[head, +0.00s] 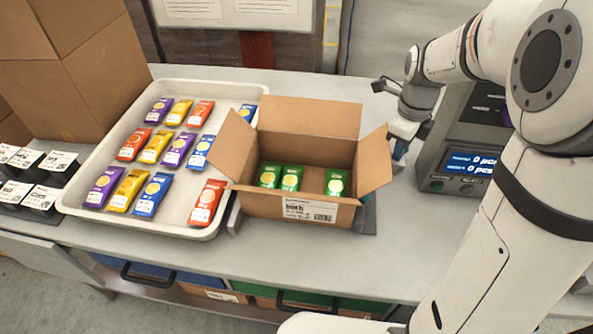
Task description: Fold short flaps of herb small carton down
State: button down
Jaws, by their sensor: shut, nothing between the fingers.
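The herb small carton (275,207) stands upright on the bench at the middle of the head view, with a white "herb" label on its front. Several green packets (291,178) lie inside it. The left short flap (233,146) and the right short flap (374,160) both stick up and lean outward. The back long flap (310,117) stands up; the front one seems to hang against the front wall. My gripper (397,142) is just right of the carton, beyond the right short flap, partly hidden by my arm. It is shut and empty; I cannot tell whether it touches the flap.
A white tray (68,197) with several coloured packets sits left of the carton. A weigher with a blue display (468,163) stands to the right, close to my arm. Large brown boxes (75,80) and small labelled black boxes (47,170) are at the left. The bench front (300,255) is clear.

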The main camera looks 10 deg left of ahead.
aim_at(375, 158)
jog(key=shift+a, duration=0.15)
jog(key=a, duration=0.2)
jog(key=a+r+p, duration=0.1)
jog(key=a, duration=0.1)
jog(key=shift+s+r, duration=0.1)
jog(key=shift+r, duration=0.05)
jog(key=shift+a, duration=0.35)
jog(key=shift+s+a+r+p, duration=0.1)
jog(key=shift+a+p, duration=0.2)
jog(key=shift+a, duration=1.2)
jog(key=shift+a+r, duration=0.1)
jog(key=shift+a, duration=0.5)
jog(key=shift+w, duration=0.2)
